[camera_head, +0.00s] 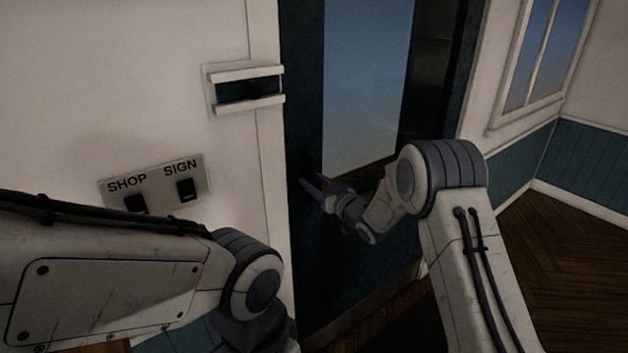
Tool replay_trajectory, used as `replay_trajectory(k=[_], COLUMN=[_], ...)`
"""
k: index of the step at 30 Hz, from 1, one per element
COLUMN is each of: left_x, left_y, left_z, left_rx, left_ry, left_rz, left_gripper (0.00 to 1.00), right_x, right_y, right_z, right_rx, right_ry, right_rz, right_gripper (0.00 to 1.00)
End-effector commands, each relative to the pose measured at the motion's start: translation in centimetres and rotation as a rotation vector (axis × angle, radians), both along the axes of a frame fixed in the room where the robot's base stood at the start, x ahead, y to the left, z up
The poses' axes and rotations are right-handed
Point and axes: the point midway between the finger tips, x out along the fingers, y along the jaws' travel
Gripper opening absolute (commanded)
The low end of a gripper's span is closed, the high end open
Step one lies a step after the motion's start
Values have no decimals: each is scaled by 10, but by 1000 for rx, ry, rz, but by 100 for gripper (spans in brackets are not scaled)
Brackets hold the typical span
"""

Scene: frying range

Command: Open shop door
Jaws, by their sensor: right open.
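The shop door (303,90) is dark blue-green with a tall glass pane (365,80). It stands in the middle of the head view, beside a white wall. I cannot tell clearly whether it is fully closed. My right gripper (313,188) is open in front of the door, near its left edge, below the pane's lower left corner. A dark shape by the fingertips may be the handle, but it is too dark to tell. I cannot see whether the fingers touch it. My left arm crosses the lower left, and its gripper is not visible.
A wall plate (155,183) marked SHOP and SIGN has two dark switches, left of the door. A white bracket-like holder (246,89) is fixed above it. A window (543,50) is in the right wall. The wooden floor (570,260) at right is clear.

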Motion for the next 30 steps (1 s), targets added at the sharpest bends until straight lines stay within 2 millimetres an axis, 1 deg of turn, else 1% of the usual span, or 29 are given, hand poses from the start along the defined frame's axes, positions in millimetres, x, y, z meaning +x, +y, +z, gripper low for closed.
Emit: replay_trajectory(k=[8, 9, 11, 12, 13, 30], left_x=[0, 0, 0, 0, 0, 0], left_y=[0, 0, 0, 0, 0, 0], left_z=[0, 0, 0, 0, 0, 0], left_rx=[0, 0, 0, 0, 0, 0], left_ry=[0, 0, 0, 0, 0, 0], left_rz=[0, 0, 0, 0, 0, 0], left_gripper=[0, 0, 0, 0, 0, 0], right_x=[2, 2, 1, 1, 1, 1], right_y=[1, 1, 1, 1, 1, 1], right_z=[0, 0, 0, 0, 0, 0], right_rx=[-1, -1, -1, -1, 0, 0], right_ry=[1, 1, 1, 1, 0, 0], right_rz=[0, 0, 0, 0, 0, 0], right_gripper=[52, 45, 22, 7, 0, 0])
